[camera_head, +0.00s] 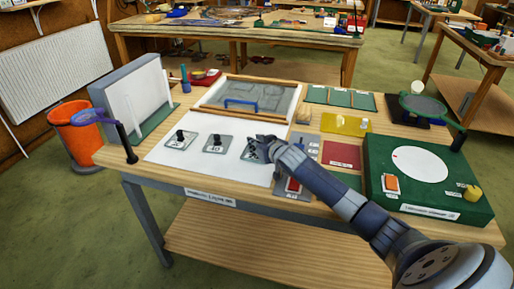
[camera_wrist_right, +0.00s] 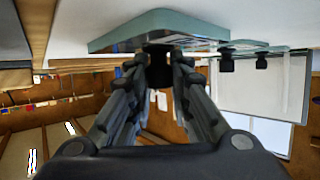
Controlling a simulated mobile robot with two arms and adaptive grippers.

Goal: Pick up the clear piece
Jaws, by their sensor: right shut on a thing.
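Three greyish see-through plates with black knobs are in a row on the white sheet (camera_head: 165,157) in the head view: a left plate (camera_head: 178,142), a middle plate (camera_head: 216,146) and a right plate at my right gripper (camera_head: 262,146). In the wrist view my right gripper (camera_wrist_right: 160,66) is shut on the black knob of a clear piece (camera_wrist_right: 130,31). The other knobbed plates (camera_wrist_right: 230,47) show beside it there. I cannot tell whether the held piece touches the sheet. My left gripper is out of view.
A wooden-framed panel (camera_head: 222,112) with a blue handle lies behind the plates. A white upright board (camera_head: 135,100) stands left. A green box (camera_head: 445,170) with a white disc is right of my arm. Red and yellow sheets (camera_head: 345,123) lie near it.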

